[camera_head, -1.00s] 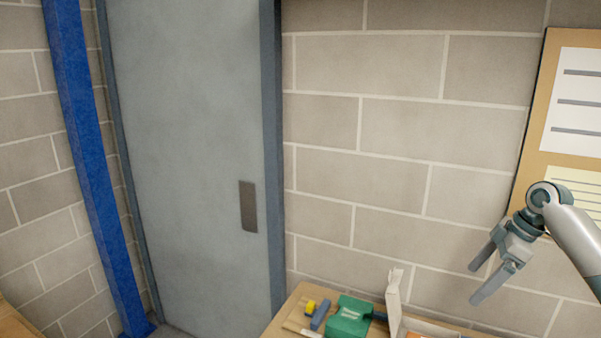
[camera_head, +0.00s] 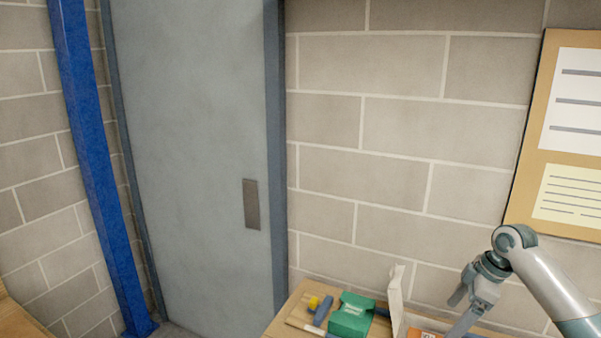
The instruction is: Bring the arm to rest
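My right arm comes in from the right edge, and its gripper (camera_head: 457,318) hangs low at the lower right, pointing down and to the left. Its two fingers are apart, with nothing visible between them. In the picture it overlaps the right part of the workbench (camera_head: 287,314), just right of an upright whitish carton or bag. My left arm and gripper do not show.
On the workbench are a green box (camera_head: 351,317), a blue item with a yellow part (camera_head: 314,302) and the upright whitish item (camera_head: 396,297). Behind are a grey door (camera_head: 190,130), a blue post (camera_head: 95,160), a block wall and a notice board (camera_head: 516,190).

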